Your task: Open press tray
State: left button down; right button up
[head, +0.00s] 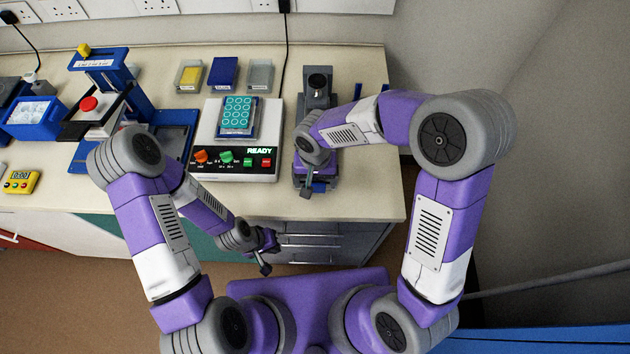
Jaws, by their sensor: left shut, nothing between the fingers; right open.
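A dark grey upright device (317,88) stands at the right end of the bench; I cannot tell whether it is the press. My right gripper (308,192) is open at the front of this device, pointing down. The arm hides much of the device, and I cannot tell whether the fingers touch it. A small blue part shows beside the fingers. My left gripper (266,256) is shut and empty, in front of the bench edge near the grey drawers. A blue frame device (118,68) with a red knob (89,104) stands at the left, partly behind my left arm.
A white machine (206,131) reading READY holds a teal well plate (238,110) mid-bench. Behind it stand yellow (190,76), blue (223,72) and grey (260,74) boxes. A yellow timer (20,181) and blue bin (36,116) are at left. The bench front is mostly clear.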

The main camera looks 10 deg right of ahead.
notch_tip(320, 180, up, 6)
jog(key=shift+f+p, duration=0.25)
jog(key=shift+p, duration=0.05)
pick_arm(q)
jog(key=shift+r, duration=0.35)
